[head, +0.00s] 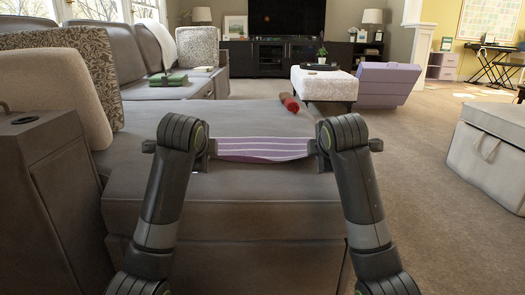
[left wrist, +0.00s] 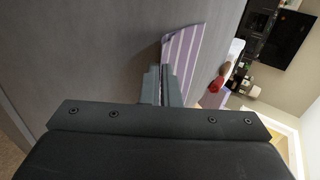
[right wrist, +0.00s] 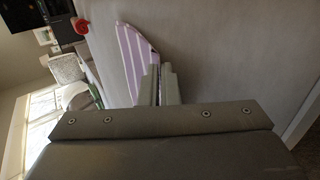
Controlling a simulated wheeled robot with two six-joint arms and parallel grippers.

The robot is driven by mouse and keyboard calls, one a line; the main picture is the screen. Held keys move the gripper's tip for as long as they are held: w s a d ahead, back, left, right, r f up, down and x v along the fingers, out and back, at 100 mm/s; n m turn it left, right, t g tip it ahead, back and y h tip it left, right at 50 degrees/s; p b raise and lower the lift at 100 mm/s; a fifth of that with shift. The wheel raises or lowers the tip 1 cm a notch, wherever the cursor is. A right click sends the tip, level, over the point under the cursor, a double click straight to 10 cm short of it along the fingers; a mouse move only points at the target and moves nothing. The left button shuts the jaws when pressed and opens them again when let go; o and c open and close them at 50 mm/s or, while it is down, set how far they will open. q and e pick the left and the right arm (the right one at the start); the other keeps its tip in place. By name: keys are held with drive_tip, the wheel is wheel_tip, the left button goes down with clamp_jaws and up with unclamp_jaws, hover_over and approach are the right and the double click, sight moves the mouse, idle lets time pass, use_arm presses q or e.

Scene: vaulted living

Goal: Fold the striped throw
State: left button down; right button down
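The striped throw (head: 262,148), purple with white stripes, is stretched between my two grippers in front of the grey sofa seat. Its lower edge sags slightly. My left gripper (head: 213,147) is at its left end and my right gripper (head: 314,146) at its right end. In the left wrist view the throw (left wrist: 183,55) comes out from between the nearly closed fingers (left wrist: 165,85). In the right wrist view the throw (right wrist: 132,55) likewise runs into the nearly closed fingers (right wrist: 158,85). My arms hide part of the sofa around the throw.
The grey sofa seat (head: 215,120) is wide and mostly clear. A red rolled item (head: 289,102) lies at its far right edge. Cushions (head: 55,95) stand at the left. A light ottoman (head: 490,145) stands on the carpet at the right.

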use_arm(q)
drive_tip(key=c, duration=2.1)
unclamp_jaws()
use_arm(e)
drive_tip(key=c, duration=2.1)
unclamp_jaws()
use_arm(q)
drive_tip(key=o, duration=0.8)
use_arm(e)
drive_tip(key=o, duration=0.8)
use_arm(q)
drive_tip(key=shift+r, duration=0.25)
use_arm(e)
drive_tip(key=shift+r, duration=0.3)
use_arm(q)
drive_tip(key=s+r, duration=0.4)
drive_tip(key=r, duration=0.1)
drive_tip(key=s+r, duration=0.2)
drive_tip(key=r, duration=0.1)
drive_tip(key=shift+r, duration=0.2)
use_arm(e)
drive_tip(key=s+r, duration=0.4)
drive_tip(key=r, duration=0.1)
drive_tip(key=s+r, duration=0.2)
drive_tip(key=r, duration=0.1)
drive_tip(key=shift+r, duration=0.2)
use_arm(q)
drive_tip(key=shift+w, duration=0.1)
use_arm(e)
drive_tip(key=shift+w, duration=0.1)
